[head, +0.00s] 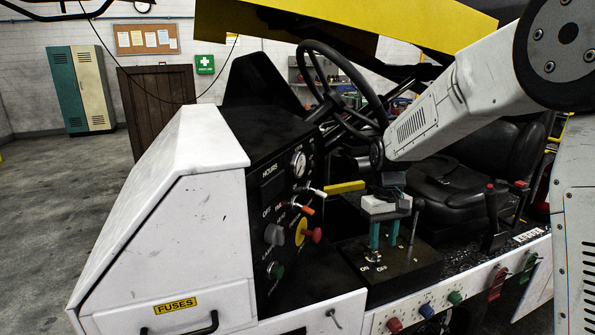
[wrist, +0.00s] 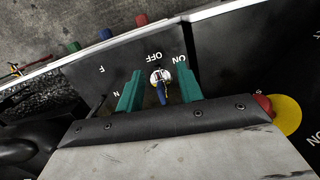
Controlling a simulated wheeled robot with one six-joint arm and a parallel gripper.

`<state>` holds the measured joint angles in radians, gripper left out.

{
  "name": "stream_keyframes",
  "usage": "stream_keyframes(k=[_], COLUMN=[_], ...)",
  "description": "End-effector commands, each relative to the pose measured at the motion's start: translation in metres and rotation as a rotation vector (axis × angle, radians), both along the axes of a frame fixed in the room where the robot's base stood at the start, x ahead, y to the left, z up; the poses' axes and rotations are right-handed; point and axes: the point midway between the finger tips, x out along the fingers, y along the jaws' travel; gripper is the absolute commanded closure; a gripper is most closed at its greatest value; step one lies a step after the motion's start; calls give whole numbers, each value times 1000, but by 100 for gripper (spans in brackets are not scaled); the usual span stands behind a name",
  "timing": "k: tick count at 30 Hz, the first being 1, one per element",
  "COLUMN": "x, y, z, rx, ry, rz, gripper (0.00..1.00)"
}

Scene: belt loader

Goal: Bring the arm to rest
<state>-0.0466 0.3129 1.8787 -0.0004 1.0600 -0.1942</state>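My gripper (head: 384,242) hangs, fingers down, over the black switch panel (head: 410,270) between the console and the seat. Its two teal fingers are apart, with nothing held between them. In the wrist view, the gap of my gripper (wrist: 159,92) frames a small switch with a silver collar and a blue handle (wrist: 162,92), marked ON and OFF. The handle points towards the gripper body. I see bare panel on both sides of it, so the fingers do not touch it. My arm (head: 465,95) reaches in from the upper right.
The steering wheel (head: 345,90) and console (head: 285,190) with knobs, levers and a red button on yellow (head: 312,235) stand close left of my gripper. The black seat (head: 450,185) lies behind right. Coloured buttons (head: 425,310) line the front side. Open floor (head: 50,200) shows at left.

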Motion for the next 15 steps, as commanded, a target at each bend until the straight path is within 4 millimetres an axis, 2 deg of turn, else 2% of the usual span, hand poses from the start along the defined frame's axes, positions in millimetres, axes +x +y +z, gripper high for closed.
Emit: stream_keyframes(k=[1, 5, 9, 15], x=[-19, -71, -132, -216], y=[-1, -6, -11, -17], z=[10, 33, 57, 81], rx=[-3, -10, -16, -20], ry=[7, 26, 26, -4], rz=[-19, -67, -119, -182], gripper=[63, 63, 63, 63])
